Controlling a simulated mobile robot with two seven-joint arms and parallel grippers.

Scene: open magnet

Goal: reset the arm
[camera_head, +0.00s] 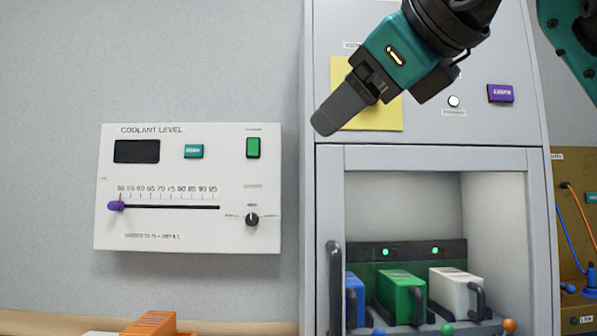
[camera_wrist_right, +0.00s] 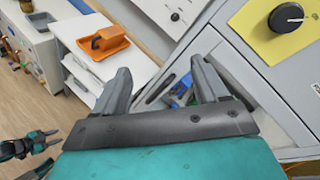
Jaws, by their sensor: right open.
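My right gripper (camera_head: 330,115) hangs in front of the upper cabinet panel in the head view, pointing down and left. In this view its fingers overlap and cover part of a yellow square (camera_head: 385,112). The right wrist view shows its two fingers (camera_wrist_right: 160,70) apart, with nothing between them. Part of a dark and teal gripper, which looks like my left one (camera_wrist_right: 35,143), shows small at the lower left of the wrist view. Its jaw opening is unclear. No left arm shows in the head view.
A grey cabinet (camera_head: 430,158) with an open bay holds blue, green (camera_head: 402,292) and white (camera_head: 452,290) handled modules. A white coolant panel (camera_head: 190,235) hangs on the wall at left. An orange tray (camera_wrist_right: 100,42) sits on a white surface. Clear wall lies between panel and cabinet.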

